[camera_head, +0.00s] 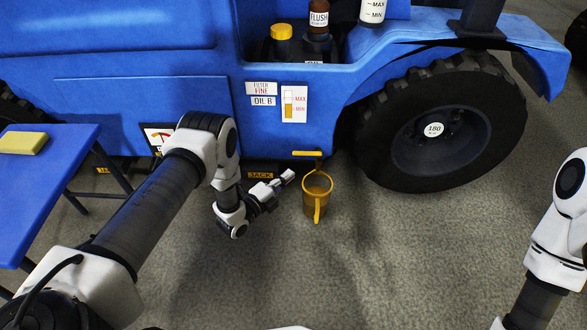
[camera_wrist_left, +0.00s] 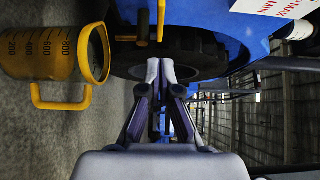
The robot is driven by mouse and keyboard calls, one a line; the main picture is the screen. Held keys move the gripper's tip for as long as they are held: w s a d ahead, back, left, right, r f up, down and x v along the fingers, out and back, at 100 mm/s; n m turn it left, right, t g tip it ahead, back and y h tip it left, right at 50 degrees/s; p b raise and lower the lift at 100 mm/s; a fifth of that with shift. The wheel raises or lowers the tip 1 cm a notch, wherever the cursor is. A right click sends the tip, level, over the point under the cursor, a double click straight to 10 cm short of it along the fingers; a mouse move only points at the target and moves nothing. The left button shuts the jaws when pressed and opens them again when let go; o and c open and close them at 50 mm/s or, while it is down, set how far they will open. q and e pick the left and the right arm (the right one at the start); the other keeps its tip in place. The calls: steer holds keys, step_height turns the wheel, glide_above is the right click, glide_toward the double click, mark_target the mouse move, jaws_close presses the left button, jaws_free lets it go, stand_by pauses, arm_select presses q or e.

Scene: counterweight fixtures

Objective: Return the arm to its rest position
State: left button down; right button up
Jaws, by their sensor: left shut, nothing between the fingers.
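My left arm comes in from the left in the head view. Its gripper (camera_head: 289,176) is low in front of the blue vehicle, just left of a yellow measuring jug (camera_head: 317,198). The fingers are shut and empty. In the left wrist view the closed fingertips of the gripper (camera_wrist_left: 160,68) point towards the black tyre (camera_wrist_left: 185,57). The jug (camera_wrist_left: 40,52) lies to the left in that view, apart from the fingers. My right arm stands at the right edge of the head view, and its gripper is out of frame.
The blue vehicle (camera_head: 150,100) fills the back, with a large wheel (camera_head: 433,130) on the right. A yellow spout or handle (camera_head: 307,154) sticks out above the jug. A blue table (camera_head: 50,180) with a yellow block (camera_head: 22,142) stands left.

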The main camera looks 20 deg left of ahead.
arm_select(q)
steer(key=a+p+v, duration=0.1)
steer(key=p+v, duration=0.1)
steer(key=v, duration=0.3)
steer(key=w+d+r+p, duration=0.2)
steer(key=d+r, duration=0.3)
steer(key=r, duration=0.3)
steer(key=s+a+f+n+g+y+p, duration=0.1)
steer(key=s+f+n+g+y, duration=0.2)
steer(key=s+n+g, duration=1.05)
steer(key=s+a+f+n+g+y+p, duration=0.1)
steer(key=s+f+n+g+y, duration=0.2)
steer(key=s+n, duration=1.15)
steer(key=s+r+m+p, duration=0.2)
steer(key=s+r+p, duration=0.1)
steer(key=r+p, duration=1.5)
steer(key=s+r+m+p, duration=0.3)
steer(key=r+p, duration=1.6)
steer(key=r, duration=0.1)
steer(key=shift+a, duration=0.15)
